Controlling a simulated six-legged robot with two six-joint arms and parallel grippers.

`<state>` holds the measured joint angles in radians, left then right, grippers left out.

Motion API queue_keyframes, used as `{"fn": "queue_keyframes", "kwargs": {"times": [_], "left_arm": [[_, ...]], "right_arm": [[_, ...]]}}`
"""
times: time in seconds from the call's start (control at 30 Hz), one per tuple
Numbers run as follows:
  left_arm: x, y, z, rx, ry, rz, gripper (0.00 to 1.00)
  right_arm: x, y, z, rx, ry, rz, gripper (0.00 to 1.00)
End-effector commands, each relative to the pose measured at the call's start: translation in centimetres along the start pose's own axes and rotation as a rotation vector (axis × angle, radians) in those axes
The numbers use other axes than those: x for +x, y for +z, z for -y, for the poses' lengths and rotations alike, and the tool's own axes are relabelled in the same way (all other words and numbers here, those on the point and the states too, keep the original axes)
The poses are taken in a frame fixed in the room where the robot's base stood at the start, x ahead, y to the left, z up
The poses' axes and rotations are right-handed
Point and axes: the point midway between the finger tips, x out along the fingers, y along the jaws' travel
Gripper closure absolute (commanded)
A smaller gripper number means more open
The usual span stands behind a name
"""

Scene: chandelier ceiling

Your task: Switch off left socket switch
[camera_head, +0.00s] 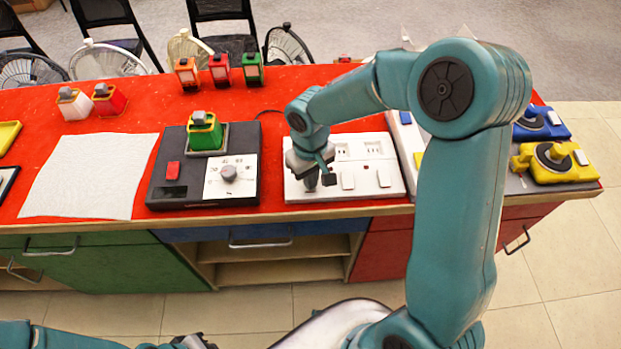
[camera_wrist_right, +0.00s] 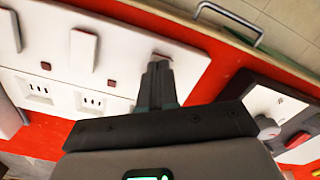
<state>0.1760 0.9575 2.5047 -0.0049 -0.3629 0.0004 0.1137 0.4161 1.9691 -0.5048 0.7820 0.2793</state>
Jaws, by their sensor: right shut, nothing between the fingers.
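The white socket panel (camera_head: 395,190) lies on the red counter, with outlets along its back and white rocker switches along its front. The middle switch (camera_head: 348,181) and the right switch (camera_head: 384,179) show clear of my gripper. My right gripper (camera_head: 311,184) is shut and empty, pointing down over the left end of the panel. It hides the left switch in the head view. In the right wrist view the shut fingertips (camera_wrist_right: 158,66) are at the left switch's place, beside the middle switch (camera_wrist_right: 83,48); contact cannot be told. My left gripper (camera_head: 190,342) shows only partly at the bottom edge.
A black device with a dial (camera_head: 228,173) and a green block stands left of the panel. A white sheet (camera_head: 92,175) lies farther left. Yellow (camera_head: 555,163) and blue (camera_head: 541,123) devices stand at the right. Drawer handles (camera_head: 260,243) stick out below the counter.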

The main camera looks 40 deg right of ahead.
Motion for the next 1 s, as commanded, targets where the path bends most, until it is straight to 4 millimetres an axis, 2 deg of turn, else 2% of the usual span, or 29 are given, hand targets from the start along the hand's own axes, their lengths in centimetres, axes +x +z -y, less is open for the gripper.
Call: {"fn": "queue_keyframes", "kwargs": {"times": [0.7,1.0], "left_arm": [[-4.4,0.1,-1.6,0.000,0.000,0.000,1.00],[-4.5,0.1,-1.6,0.000,0.000,0.000,1.00]], "right_arm": [[-6.5,0.0,0.0,0.000,0.000,-0.001,1.00],[-6.8,0.0,0.0,0.000,0.000,-0.001,1.00]]}}
